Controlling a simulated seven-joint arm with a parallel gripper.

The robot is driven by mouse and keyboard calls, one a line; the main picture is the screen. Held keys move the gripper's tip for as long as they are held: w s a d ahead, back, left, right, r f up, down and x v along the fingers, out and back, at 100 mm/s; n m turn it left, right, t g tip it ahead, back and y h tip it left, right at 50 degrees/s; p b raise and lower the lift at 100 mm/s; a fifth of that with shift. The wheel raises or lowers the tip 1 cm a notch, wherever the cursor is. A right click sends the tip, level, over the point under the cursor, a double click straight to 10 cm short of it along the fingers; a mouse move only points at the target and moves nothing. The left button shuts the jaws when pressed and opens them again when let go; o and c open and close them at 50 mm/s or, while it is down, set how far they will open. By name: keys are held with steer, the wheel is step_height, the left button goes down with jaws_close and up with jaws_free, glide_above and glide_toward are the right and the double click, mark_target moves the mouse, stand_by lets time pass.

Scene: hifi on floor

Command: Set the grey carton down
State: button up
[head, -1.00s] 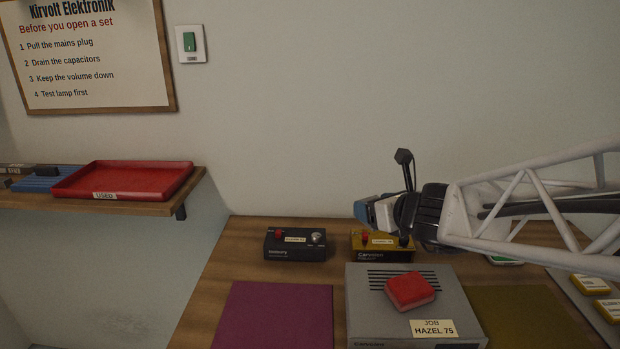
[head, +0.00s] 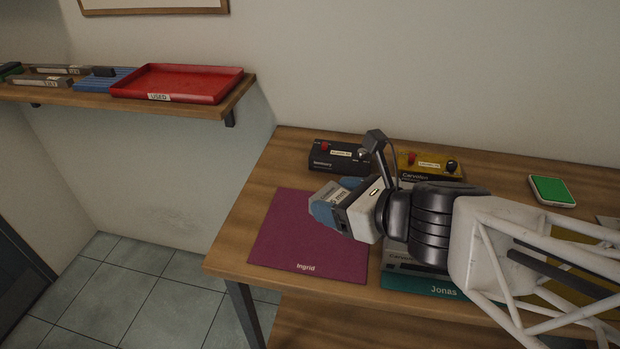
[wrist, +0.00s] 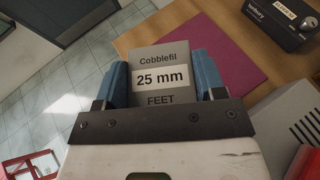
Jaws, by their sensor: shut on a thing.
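The grey carton (wrist: 160,58), labelled "Cobblefil 25 mm FEET", sits between the blue fingers of my gripper (wrist: 168,85) in the wrist view. The gripper is shut on it. In the head view my gripper (head: 330,205) appears over the right part of the purple mat (head: 285,235) labelled "Ingrid". The carton is mostly hidden by the fingers there, and its height above the mat is hard to tell. The purple mat also shows beyond the carton in the wrist view (wrist: 222,50).
A black box (head: 335,160) and a yellow box (head: 432,165) stand behind the mats. A grey unit (wrist: 290,115) stands on the teal mat (head: 420,285) labelled "Jonas", mostly behind my arm. A red tray (head: 180,85) is on the wall shelf. The purple mat's visible part is bare.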

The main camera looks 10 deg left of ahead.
steer(key=s+a+f+n+g, duration=0.1)
steer(key=s+a+f+g, duration=0.1)
steer(key=s, duration=0.3)
steer(key=shift+y, duration=0.4)
steer(key=f, duration=1)
steer(key=shift+d, duration=0.2)
steer(key=shift+w+a, duration=0.1)
steer(key=shift+w, duration=0.05)
glide_above(288, 231)
steer(key=shift+f, duration=0.65)
steer(key=shift+f, duration=1.75)
steer(key=shift+f, duration=0.2)
